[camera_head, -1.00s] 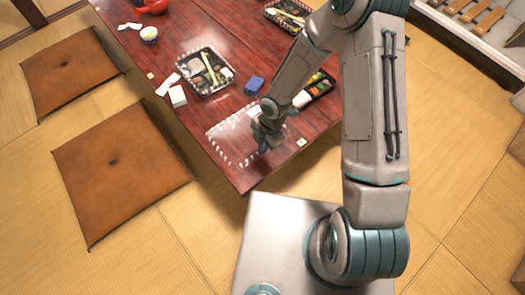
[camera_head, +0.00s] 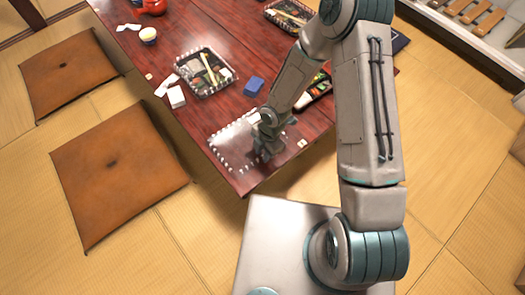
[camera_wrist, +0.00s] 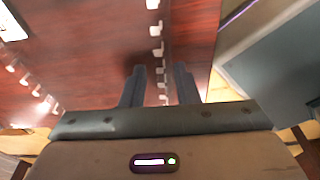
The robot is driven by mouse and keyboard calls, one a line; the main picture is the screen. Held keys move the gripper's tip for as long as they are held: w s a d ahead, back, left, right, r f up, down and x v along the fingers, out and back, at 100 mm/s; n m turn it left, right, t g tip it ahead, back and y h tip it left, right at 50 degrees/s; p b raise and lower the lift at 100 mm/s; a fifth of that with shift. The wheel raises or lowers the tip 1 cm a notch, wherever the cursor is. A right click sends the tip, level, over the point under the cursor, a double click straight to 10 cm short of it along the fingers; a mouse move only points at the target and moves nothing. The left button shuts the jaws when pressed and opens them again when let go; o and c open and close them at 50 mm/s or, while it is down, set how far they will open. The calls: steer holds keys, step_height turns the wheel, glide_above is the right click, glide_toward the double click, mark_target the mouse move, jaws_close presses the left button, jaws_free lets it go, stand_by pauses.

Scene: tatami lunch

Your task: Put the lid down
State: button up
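The clear lid (camera_head: 226,143) with a beaded rim lies flat at the near corner of the dark red table, by its edges. My gripper (camera_head: 265,153) is low over the lid's right side. In the wrist view, the two fingers (camera_wrist: 161,72) are apart, and the lid's white-beaded rim (camera_wrist: 157,32) runs between them. A gap shows on both sides of the rim. My wrist and fingers hide part of the lid in the head view.
An open bento (camera_head: 205,72), a blue block (camera_head: 253,85) and a white box (camera_head: 177,97) are behind the lid. Another bento (camera_head: 318,92) is partly behind my arm. A small white piece (camera_head: 302,143) lies right of my gripper. Brown cushions (camera_head: 118,165) lie left.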

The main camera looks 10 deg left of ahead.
step_height(320, 180, up, 12)
steer(key=w+d+p, duration=0.2)
steer(key=p, duration=0.3)
steer(key=d+r+m+t+h, duration=0.2)
steer(key=d+r+m+h, duration=0.1)
steer(key=d+r+m, duration=1.2)
steer(key=s+d+r+m, duration=0.2)
steer(key=s+r+m, duration=0.2)
steer(key=r+m, duration=0.2)
steer(key=s+d+r+m+t+y, duration=0.1)
steer(key=s+d+r+m, duration=0.2)
steer(key=s+r+m, duration=0.2)
step_height(320, 180, up, 2)
steer(key=shift+s+d+r+m, duration=0.25)
steer(key=shift+d+m, duration=0.1)
steer(key=shift+m, duration=0.35)
